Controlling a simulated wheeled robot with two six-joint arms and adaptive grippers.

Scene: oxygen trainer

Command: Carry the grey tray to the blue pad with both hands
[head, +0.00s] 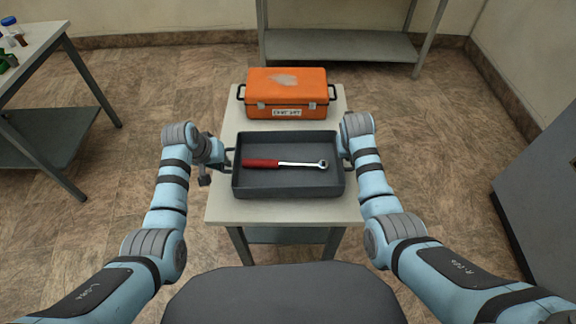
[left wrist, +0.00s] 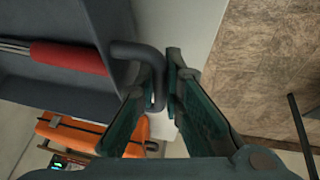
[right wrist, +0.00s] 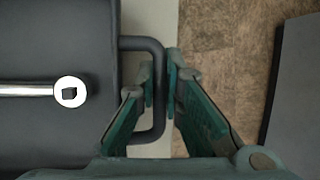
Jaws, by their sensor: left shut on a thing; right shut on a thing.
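The grey tray (head: 290,184) is in the middle of the head view, over the pale table, and looks level. I cannot tell whether it rests on the table or hangs just above it. A ratchet wrench with a red handle (head: 262,163) lies in it. My left gripper (head: 226,160) is shut on the tray's left handle, between its fingers in the left wrist view (left wrist: 158,85). My right gripper (right wrist: 162,85) is shut on the right handle (right wrist: 140,43); in the head view its fingers are mostly hidden by the arm. No blue pad shows in these views.
An orange case (head: 287,95) stands on the pale table (head: 290,211) just behind the tray. A side table (head: 35,40) with small bottles is at the far left. A shelf (head: 340,46) stands behind and a grey cabinet (head: 540,180) at the right. Floor is open either side.

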